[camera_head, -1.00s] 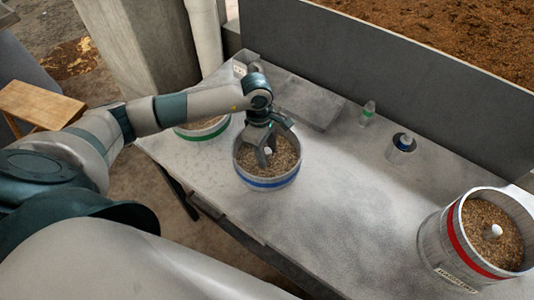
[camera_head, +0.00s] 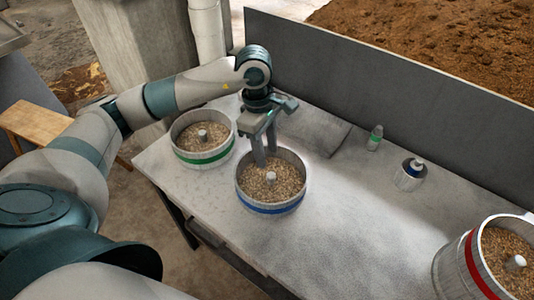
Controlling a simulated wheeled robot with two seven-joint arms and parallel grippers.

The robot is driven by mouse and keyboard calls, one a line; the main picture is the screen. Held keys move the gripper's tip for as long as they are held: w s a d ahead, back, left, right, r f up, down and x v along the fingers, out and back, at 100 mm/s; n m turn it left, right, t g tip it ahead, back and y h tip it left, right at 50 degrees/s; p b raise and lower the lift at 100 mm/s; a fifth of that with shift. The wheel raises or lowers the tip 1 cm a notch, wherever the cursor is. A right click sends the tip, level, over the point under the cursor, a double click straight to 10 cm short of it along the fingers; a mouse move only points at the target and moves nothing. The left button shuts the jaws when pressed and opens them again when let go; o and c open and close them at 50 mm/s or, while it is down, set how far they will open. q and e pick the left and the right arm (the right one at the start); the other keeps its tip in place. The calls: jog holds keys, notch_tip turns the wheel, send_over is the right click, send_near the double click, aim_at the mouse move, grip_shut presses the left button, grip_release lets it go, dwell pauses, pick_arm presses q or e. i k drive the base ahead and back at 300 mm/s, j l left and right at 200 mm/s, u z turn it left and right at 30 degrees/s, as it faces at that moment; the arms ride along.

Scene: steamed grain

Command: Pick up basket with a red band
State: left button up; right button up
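The basket with a red band (camera_head: 451,268) stands at the right end of the table, cut off by the right picture edge. It is round, pale, filled with grain, and has a white knob in the middle. My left gripper (camera_head: 265,160) is far to its left, pointing down at the back of the basket with a blue band (camera_head: 270,208). Its two fingers are apart and hold nothing; the blue basket's white knob stands free in front of them. My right gripper is not in view.
A basket with a green band (camera_head: 205,158) stands left of the blue one. A small green-capped bottle (camera_head: 375,137) and a metal cup with a blue top (camera_head: 410,175) stand near the back wall (camera_head: 400,120). The table (camera_head: 350,235) is clear between the blue and red baskets.

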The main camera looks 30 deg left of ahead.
aim_at(496, 259)
jog(key=z, duration=1.25)
